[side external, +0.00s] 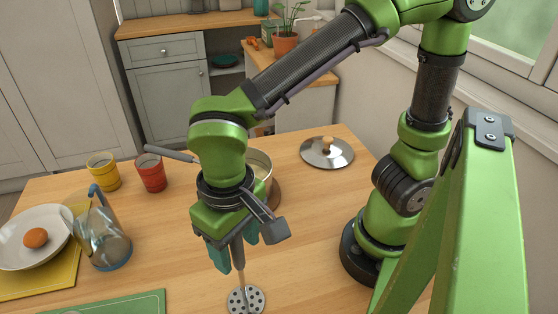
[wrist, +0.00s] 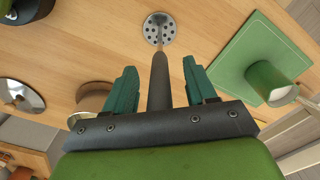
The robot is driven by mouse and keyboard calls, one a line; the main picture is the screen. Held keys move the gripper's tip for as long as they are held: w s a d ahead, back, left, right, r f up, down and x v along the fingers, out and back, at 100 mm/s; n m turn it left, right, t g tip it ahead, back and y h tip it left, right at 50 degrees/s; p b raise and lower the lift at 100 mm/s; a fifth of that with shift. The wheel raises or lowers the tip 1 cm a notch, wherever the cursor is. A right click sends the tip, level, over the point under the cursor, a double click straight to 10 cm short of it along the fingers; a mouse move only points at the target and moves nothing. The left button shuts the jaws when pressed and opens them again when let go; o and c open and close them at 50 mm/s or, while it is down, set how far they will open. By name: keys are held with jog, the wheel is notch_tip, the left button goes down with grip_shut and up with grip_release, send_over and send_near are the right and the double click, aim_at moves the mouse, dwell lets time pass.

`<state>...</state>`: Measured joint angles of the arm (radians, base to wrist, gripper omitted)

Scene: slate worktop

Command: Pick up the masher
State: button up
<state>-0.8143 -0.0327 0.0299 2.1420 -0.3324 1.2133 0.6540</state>
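The masher has a round perforated metal head (side external: 246,300) low in the side external view, resting on the wooden worktop. Its thin shaft rises toward my gripper (side external: 242,256). In the wrist view the masher's dark handle (wrist: 160,82) stands between the two teal fingers of my gripper (wrist: 159,68), with the perforated head beyond it. A gap shows on each side of the handle, so my gripper is open around it and not closed on it. The upper end of the handle is hidden by my gripper.
A pot (side external: 261,162) and a lid (side external: 327,151) are behind my gripper. Yellow (side external: 103,173) and red (side external: 151,174) cups, a glass pitcher (side external: 100,235) and a plate (side external: 20,250) are left. A green board (wrist: 226,68) holds a green cup (wrist: 268,82).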

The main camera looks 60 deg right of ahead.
grip_shut()
